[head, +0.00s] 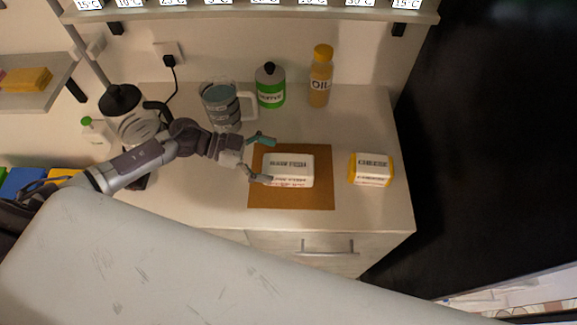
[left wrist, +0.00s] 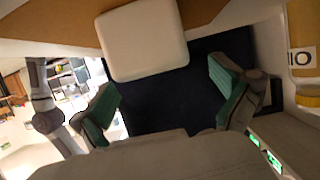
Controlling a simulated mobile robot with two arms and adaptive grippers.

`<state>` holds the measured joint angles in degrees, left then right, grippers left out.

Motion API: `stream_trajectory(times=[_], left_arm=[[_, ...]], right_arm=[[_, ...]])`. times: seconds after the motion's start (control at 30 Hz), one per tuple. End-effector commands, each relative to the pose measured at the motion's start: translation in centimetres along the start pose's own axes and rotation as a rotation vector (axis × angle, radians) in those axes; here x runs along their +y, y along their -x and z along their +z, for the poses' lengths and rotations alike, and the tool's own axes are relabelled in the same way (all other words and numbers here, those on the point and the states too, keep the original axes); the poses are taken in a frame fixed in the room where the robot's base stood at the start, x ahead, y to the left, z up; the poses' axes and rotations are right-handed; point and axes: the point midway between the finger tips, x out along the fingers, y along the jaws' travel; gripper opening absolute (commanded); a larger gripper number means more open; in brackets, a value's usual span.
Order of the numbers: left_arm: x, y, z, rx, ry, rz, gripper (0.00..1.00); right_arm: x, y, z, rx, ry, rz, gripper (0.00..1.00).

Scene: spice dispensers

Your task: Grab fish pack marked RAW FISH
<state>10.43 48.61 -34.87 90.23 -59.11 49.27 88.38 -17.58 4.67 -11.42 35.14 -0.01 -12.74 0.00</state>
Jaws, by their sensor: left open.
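The white fish pack (head: 288,170) lies on a brown board on the counter, its dark lettering reading roughly RAW FISH. My left gripper (head: 264,159) comes in from the left and is open at the pack's left end. One finger is at the pack's far left corner and the other at its near left corner; I cannot tell whether they touch it. In the left wrist view the pack (left wrist: 145,40) is a plain white block beyond the open fingers (left wrist: 168,100), with nothing between them. My right gripper is in neither view.
The brown board (head: 292,201) has bare room in front of the pack. A yellow-and-white cheese pack (head: 371,170) stands to the right. Behind are a measuring jug (head: 221,104), a green-labelled bottle (head: 270,88) and an oil bottle (head: 320,78). A blender (head: 130,118) stands behind my left arm.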

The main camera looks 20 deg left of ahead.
Motion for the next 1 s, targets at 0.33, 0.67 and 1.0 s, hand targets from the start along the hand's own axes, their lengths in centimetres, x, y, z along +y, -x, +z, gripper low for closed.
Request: stream_trajectory(times=[0.33, 0.67, 1.0], left_arm=[[0.2, -4.6, -0.5, 0.003, 0.001, 0.0, 1.0], [0.3, -4.9, -0.3, 0.001, 0.0, 0.0, 0.92], [0.3, -4.9, -0.4, 0.001, 0.0, 0.0, 0.35]], right_arm=[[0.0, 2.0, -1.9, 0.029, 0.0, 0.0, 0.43], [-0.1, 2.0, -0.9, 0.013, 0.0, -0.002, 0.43], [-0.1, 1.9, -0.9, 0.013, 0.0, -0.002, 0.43]])
